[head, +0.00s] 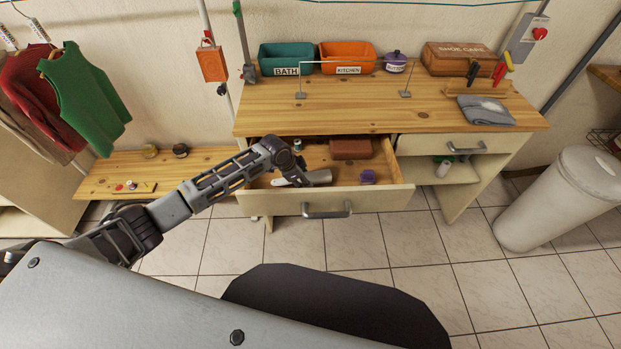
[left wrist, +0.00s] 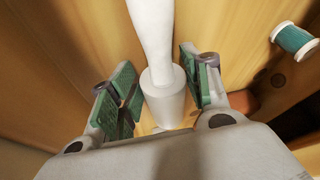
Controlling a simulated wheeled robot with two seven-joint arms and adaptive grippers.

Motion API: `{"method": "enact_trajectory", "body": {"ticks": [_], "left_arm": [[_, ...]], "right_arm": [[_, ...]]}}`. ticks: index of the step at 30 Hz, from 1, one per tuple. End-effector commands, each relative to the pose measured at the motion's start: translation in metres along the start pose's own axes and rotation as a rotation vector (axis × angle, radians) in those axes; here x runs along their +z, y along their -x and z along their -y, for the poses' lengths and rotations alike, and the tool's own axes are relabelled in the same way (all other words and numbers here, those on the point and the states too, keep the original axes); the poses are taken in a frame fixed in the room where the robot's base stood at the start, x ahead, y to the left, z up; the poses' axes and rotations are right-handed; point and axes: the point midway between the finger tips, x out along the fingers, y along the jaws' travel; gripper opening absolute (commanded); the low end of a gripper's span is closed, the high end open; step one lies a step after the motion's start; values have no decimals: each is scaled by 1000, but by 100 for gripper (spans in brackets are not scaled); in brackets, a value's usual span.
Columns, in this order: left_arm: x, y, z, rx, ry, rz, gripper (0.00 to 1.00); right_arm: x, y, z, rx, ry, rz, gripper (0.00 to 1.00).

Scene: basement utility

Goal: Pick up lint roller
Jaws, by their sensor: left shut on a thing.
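The lint roller (left wrist: 164,88) is white, with a long smooth part and a wider cylinder. In the left wrist view it stands between the green-padded fingers of my left gripper (left wrist: 160,92), which is shut on it. In the head view my left gripper (head: 303,178) is inside the open drawer (head: 375,199), near its left front. There the roller is small and partly covered by the hand, so its exact pose is hard to tell. My right gripper is not in view.
The drawer also holds a green thread spool (left wrist: 292,38), a brown box (head: 350,149) and a small purple item (head: 368,177). The worktop (head: 350,108) is above, with bins, a shoe care box (head: 458,58) and folded grey cloth (head: 486,111). A white bin (head: 560,200) stands right.

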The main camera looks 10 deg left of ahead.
Motion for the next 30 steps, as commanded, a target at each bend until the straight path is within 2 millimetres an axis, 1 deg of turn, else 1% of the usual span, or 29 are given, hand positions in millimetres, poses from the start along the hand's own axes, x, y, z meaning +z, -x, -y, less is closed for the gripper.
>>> {"method": "enact_trajectory", "body": {"ticks": [5, 6, 11, 17, 24, 30], "left_arm": [[0, 1, 0, 0, 0, 0, 22], [-1, 2, 0, 0, 0, -1, 18], [-5, 11, 2, -1, 0, -3, 17], [-14, 33, 6, -1, -1, -2, 17], [-28, 66, 12, -1, -1, -2, 17], [-36, 85, 15, -1, 0, -2, 17]], "right_arm": [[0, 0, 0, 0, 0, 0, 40], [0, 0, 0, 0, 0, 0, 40], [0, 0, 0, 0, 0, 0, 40], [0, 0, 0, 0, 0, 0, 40], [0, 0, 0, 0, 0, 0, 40], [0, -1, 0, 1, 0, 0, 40]]}}
